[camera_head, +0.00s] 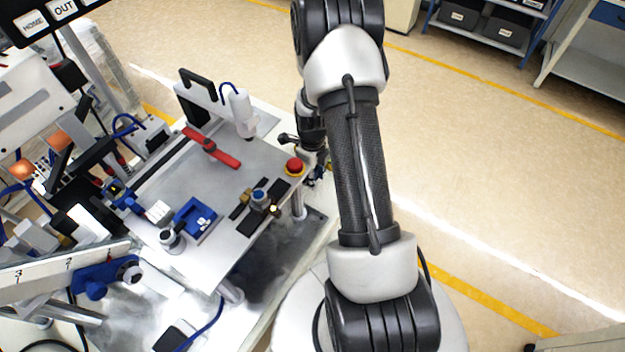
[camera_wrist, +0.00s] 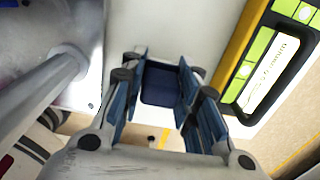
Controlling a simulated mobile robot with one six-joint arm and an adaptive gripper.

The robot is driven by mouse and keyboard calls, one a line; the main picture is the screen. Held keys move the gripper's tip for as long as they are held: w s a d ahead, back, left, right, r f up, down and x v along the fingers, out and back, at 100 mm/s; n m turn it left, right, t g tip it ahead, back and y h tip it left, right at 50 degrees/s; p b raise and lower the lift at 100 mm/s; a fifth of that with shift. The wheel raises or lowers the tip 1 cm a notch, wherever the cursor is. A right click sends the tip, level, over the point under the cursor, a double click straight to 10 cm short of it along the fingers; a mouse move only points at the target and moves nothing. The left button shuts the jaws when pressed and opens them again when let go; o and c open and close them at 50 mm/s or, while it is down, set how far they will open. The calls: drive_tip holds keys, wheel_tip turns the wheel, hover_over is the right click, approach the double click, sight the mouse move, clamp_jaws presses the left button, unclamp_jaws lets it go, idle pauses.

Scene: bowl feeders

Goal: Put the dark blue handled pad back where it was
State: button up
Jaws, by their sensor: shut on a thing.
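In the wrist view my gripper (camera_wrist: 158,95) has its blue-padded fingers on either side of a dark blue pad (camera_wrist: 160,84) and is shut on it. The pad's flat face shows between the fingers; its handle is not clear to see. A pale grey surface lies beyond the pad, and I cannot tell whether they touch. In the head view my wrist is partly hidden behind my forearm, beside the right edge of the metal plate (camera_head: 240,185), and the held pad cannot be made out.
In the wrist view a grey post (camera_wrist: 40,95) stands left and a yellow-edged panel with green labels (camera_wrist: 262,70) is right. Floor right of the bench is open.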

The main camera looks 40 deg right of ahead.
drive_tip(key=shift+f, duration=1.1)
drive_tip(key=shift+f+b, duration=0.2)
drive_tip(key=shift+b, duration=0.15)
drive_tip(key=o, duration=1)
drive_tip(key=shift+r, duration=0.15)
wheel_tip(320, 180, up, 12)
drive_tip(key=p, duration=0.3)
drive_tip(key=shift+r+p, duration=0.1)
drive_tip(key=shift+p, duration=0.3)
